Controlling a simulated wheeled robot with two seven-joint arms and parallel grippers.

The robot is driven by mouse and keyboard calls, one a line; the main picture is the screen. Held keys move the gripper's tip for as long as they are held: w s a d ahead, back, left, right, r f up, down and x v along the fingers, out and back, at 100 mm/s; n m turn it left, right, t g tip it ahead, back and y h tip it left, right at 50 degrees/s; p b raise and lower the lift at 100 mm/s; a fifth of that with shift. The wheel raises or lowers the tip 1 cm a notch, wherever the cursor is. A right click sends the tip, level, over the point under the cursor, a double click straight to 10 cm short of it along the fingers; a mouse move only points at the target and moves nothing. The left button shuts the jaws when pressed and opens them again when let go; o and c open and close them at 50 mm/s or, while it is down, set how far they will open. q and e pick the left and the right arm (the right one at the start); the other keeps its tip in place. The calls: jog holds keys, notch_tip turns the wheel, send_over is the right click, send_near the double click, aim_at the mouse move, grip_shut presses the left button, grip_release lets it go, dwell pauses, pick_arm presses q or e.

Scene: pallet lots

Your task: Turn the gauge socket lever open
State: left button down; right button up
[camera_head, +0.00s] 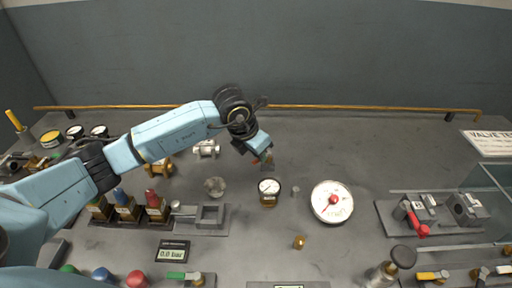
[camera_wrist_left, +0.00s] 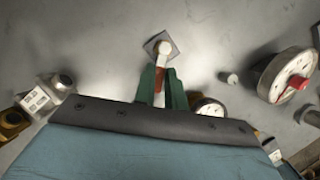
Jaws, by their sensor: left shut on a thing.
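My left gripper (camera_head: 265,158) reaches over the bench from the left, just behind a small brass-bodied gauge (camera_head: 268,192). In the left wrist view its green fingers (camera_wrist_left: 161,90) are closed around a lever (camera_wrist_left: 163,68) with a white end and a reddish part between the fingers. The white end lies over a small grey diamond-shaped plate (camera_wrist_left: 164,42). The fingers and wrist hide most of the lever, so its angle is hard to judge. The small gauge is partly hidden in the left wrist view (camera_wrist_left: 207,107). My right gripper is not in view.
A large white dial gauge (camera_head: 331,202) stands right of the small one, with a small grey peg (camera_head: 295,191) between them. A silver fitting (camera_head: 206,149) and brass fitting (camera_head: 158,168) lie left. A brass rail (camera_head: 350,108) runs along the back.

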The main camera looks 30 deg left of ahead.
aim_at(269, 156)
pick_arm(q)
jog(key=n, duration=0.1)
jog(key=d+n+y, duration=0.1)
jog(key=shift+s+n, duration=0.15)
jog(key=shift+n, duration=0.25)
jog(key=n, duration=0.1)
jog(key=d+n+y, duration=0.1)
jog(key=n, duration=0.1)
jog(key=shift+d, duration=0.1)
jog(key=shift+w+d+n+y+b, duration=0.15)
jog(key=shift+n+y, duration=0.1)
jog(key=shift+n, duration=0.35)
jog(key=shift+d+n+y+b, duration=0.15)
jog(key=shift+n+y, duration=0.15)
jog(key=shift+n, duration=0.3)
jog(key=shift+w+d+n+y, duration=0.15)
jog(key=shift+n+y, duration=0.1)
jog(key=shift+n, duration=0.35)
jog(key=shift+s, duration=0.1)
jog(key=c, duration=1.5)
grip_release()
jog(key=shift+o, duration=0.2)
